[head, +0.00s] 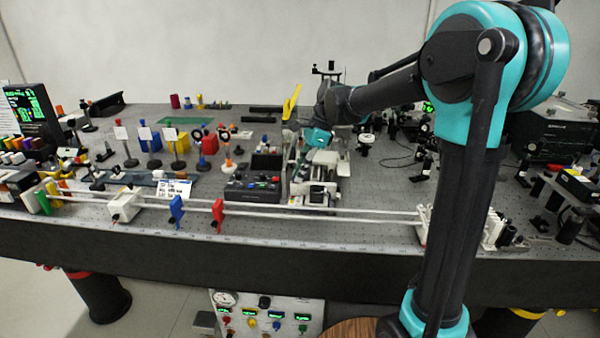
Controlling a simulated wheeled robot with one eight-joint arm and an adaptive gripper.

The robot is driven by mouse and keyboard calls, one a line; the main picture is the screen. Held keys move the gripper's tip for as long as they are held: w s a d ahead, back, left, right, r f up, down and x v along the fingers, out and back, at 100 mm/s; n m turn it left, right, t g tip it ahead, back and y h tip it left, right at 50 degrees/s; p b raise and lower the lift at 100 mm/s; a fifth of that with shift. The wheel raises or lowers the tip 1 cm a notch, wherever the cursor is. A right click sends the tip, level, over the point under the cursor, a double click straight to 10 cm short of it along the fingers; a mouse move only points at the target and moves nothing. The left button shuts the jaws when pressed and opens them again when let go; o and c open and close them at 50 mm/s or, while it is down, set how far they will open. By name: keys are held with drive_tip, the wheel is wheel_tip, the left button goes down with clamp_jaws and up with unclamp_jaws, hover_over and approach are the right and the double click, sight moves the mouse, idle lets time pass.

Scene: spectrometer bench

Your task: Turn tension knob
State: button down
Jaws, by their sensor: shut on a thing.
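My gripper (297,143) reaches over the middle of the bench, at the end of my dark and teal arm. It is beside a pale metal mechanism (322,172) with a white top. The gripper is small here and its fingers are partly lost against dark parts. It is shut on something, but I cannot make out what. I cannot single out the tension knob in this view. A yellow upright piece (291,103) stands close by the gripper, tilted slightly to the right.
A dark control box (252,188) with coloured knobs stands left of the mechanism. Blue (177,211) and red (218,215) clamps sit on white rails (320,213) along the front. Several optical posts crowd the left. A knobbed panel (267,314) stands below the bench.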

drive_tip(key=n, duration=0.2)
drive_tip(key=n+g, duration=0.1)
drive_tip(key=n+g+h, duration=0.1)
drive_tip(key=n, duration=0.1)
drive_tip(key=shift+w+a+n, duration=0.15)
drive_tip(key=shift+w+n, duration=0.1)
drive_tip(key=shift+n, duration=0.05)
drive_tip(key=n+h, duration=0.1)
drive_tip(key=n, duration=0.1)
drive_tip(key=n+g, duration=0.1)
drive_tip(key=n, duration=0.2)
drive_tip(key=shift+w+a+h, duration=0.1)
drive_tip(key=shift+a+h, duration=0.1)
drive_tip(key=shift+h, duration=0.2)
drive_tip(key=shift+n, duration=0.3)
drive_tip(key=c, duration=1.4)
unclamp_jaws()
drive_tip(key=shift+c, duration=0.2)
